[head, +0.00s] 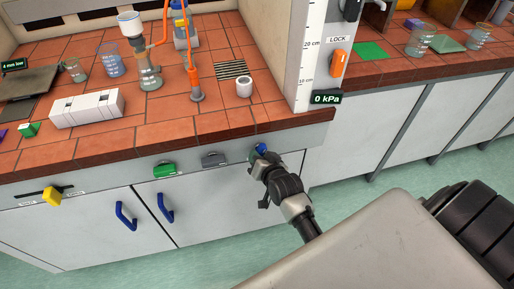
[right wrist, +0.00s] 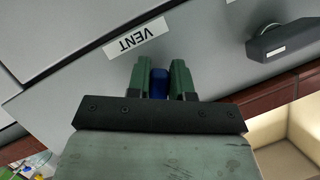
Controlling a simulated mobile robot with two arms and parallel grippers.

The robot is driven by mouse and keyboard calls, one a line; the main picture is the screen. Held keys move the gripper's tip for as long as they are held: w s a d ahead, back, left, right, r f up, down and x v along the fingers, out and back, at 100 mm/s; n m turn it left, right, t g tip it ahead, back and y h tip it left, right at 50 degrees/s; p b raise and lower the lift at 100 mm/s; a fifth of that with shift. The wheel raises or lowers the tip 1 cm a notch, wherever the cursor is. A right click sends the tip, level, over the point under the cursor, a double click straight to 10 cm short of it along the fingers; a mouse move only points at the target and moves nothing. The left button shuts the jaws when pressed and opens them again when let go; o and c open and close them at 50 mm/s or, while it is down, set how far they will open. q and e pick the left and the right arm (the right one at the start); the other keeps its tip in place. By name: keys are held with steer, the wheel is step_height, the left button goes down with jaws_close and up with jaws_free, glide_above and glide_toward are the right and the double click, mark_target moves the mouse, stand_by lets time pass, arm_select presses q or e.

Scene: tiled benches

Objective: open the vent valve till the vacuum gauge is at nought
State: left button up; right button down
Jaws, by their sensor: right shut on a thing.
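The vent valve is a blue knob (head: 261,149) on the bench's front panel, right of a grey knob. In the right wrist view the blue knob (right wrist: 159,83) sits between the two green fingers of my right gripper (right wrist: 160,80), under a label reading VENT (right wrist: 137,37). My right gripper (head: 262,158) is shut on this knob. The vacuum gauge (head: 326,97) is a dark display on the post's foot and reads 0 kPa. My left gripper is not in view.
A green knob (head: 164,170) and a grey knob (head: 214,159) sit left on the same panel, with a yellow slider handle (head: 51,196) farther left. Above them, the tiled bench holds a flask (head: 148,72) with orange tubing and a white block (head: 87,108). An orange LOCK switch (head: 338,62) is on the post.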

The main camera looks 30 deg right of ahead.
steer(key=shift+d+r+n+h+p, duration=0.25)
steer(key=shift+n+h+p, duration=0.35)
steer(key=shift+n+p, duration=0.4)
steer(key=shift+d+f+n+g+h+p, duration=0.1)
steer(key=shift+d+n+g+h+p, duration=0.1)
steer(key=shift+n+g+h+p, duration=0.4)
steer(key=shift+n, duration=0.3)
steer(key=c, duration=1)
jaws_free()
steer(key=shift+f, duration=0.1)
